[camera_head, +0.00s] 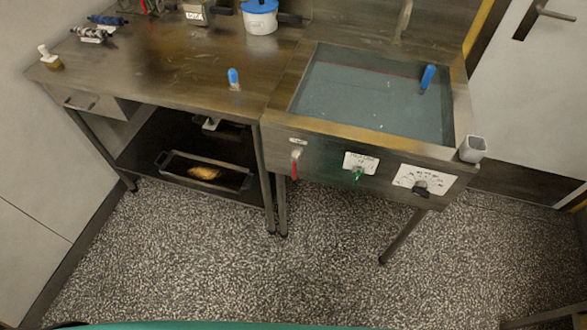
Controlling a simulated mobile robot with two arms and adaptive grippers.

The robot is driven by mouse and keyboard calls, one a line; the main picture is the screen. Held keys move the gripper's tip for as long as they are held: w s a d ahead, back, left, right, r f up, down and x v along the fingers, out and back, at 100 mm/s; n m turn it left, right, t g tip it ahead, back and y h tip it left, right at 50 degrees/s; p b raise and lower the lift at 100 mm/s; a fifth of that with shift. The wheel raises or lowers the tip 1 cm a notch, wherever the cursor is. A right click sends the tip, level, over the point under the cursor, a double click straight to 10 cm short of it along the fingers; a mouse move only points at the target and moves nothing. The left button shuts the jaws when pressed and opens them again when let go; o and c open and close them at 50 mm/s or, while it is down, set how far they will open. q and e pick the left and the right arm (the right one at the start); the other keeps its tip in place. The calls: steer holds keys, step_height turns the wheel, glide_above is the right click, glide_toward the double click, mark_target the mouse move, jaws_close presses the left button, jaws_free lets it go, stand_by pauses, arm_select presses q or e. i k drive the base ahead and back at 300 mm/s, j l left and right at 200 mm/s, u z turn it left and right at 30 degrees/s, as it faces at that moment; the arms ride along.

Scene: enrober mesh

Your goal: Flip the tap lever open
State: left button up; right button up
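A small tap (297,152) sits on the front panel of the steel enrober tank, near its left end. Its red lever (294,170) hangs straight down. A green handle (357,174) sits below a white label on the same panel, to the right of the red lever. A black knob (420,189) on a white dial plate is further right. Which of these the task calls the tap lever is not marked. Neither of my grippers shows in this view.
The tank (461,110) holds a grey-blue surface with a blue-handled item (428,77) on it. A steel table (160,70) adjoins it on the left, with a blue-and-white pot (260,16) at the back. A tray (172,175) sits on the lower shelf. The speckled floor in front is clear.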

mark_target(295, 155)
steer(key=k+l, duration=0.1)
steer(key=l, duration=0.3)
steer(key=k+l+z, duration=0.1)
steer(key=l, duration=0.3)
steer(key=k+l, duration=0.15)
steer(key=l, duration=0.3)
steer(key=k+l+z, duration=0.1)
steer(key=l, duration=0.3)
steer(key=k+l, duration=0.1)
steer(key=l, duration=0.3)
steer(key=z, duration=0.05)
